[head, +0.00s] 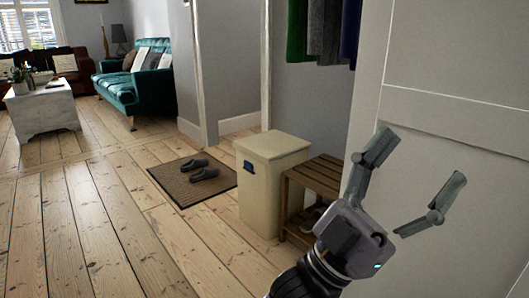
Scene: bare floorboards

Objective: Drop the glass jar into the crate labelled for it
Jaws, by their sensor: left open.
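My left gripper (421,168) is at the lower right of the head view, its two fingers spread wide and nothing between them. It is in front of a pale panelled door. No glass jar can be made out. A tall cream bin (270,188) with a closed-looking top and a small blue mark on its side stands on the floor left of the gripper. I cannot read the mark, and no crate with a readable label shows. My right gripper is not in view.
A slatted wooden rack (319,176) with shoes below stands right of the bin. A brown doormat (172,187) with dark slippers (203,170) lies to its left. A pale door (458,75) fills the right. Floorboards (80,225) are clear at left, toward a teal sofa (137,82) and white table (43,112).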

